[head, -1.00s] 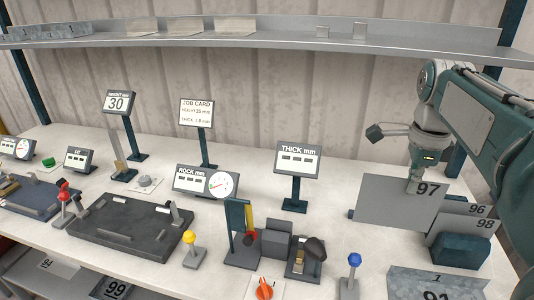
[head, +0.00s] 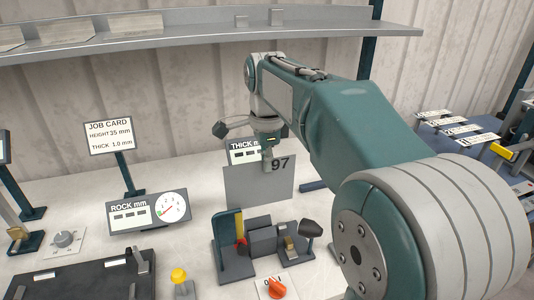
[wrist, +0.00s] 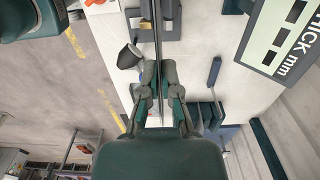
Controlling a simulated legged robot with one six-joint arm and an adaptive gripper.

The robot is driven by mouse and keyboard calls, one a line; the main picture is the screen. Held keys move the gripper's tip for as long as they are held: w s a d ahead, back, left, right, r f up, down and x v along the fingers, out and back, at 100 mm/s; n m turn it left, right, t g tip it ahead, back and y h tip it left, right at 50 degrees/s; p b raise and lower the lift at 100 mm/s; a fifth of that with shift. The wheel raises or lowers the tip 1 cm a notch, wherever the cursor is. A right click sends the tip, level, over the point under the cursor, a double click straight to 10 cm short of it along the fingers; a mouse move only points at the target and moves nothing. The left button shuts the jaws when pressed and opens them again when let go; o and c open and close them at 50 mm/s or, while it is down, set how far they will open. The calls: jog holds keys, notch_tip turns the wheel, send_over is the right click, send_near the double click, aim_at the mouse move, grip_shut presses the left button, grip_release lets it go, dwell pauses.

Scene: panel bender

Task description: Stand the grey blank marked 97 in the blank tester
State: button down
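The grey blank marked 97 (head: 250,188) is a flat upright sheet. My gripper (head: 267,164) is shut on its top edge near the 97 mark and holds it up. In the wrist view the blank (wrist: 159,30) is nearly edge-on between the fingers of my gripper (wrist: 159,72). What looks like the blank tester (head: 262,244), with a green upright, grey blocks and a dark lever, stands on the bench. In the head view the blank shows above and behind it; I cannot tell the exact gap. The blank partly hides the THICK mm display (head: 238,146).
A ROCK mm gauge (head: 148,212) stands left of the tester. A yellow-knobbed lever (head: 179,277) and an orange knob (head: 277,289) are in front. The JOB CARD sign (head: 109,137) reads height 35 mm, thick 1.0 mm. A shelf (head: 200,41) runs overhead.

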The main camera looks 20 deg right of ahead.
aim_at(265, 202)
jog(key=f, duration=0.9)
jog(key=shift+a+f, duration=0.2)
jog(key=shift+d+f, duration=0.1)
jog(key=shift+f, duration=0.8)
jog(key=shift+a, duration=0.2)
jog(key=shift+s+d, duration=0.1)
jog(key=shift+d, duration=0.05)
jog(key=shift+f, duration=1.4)
jog(key=c, duration=0.7)
grip_release()
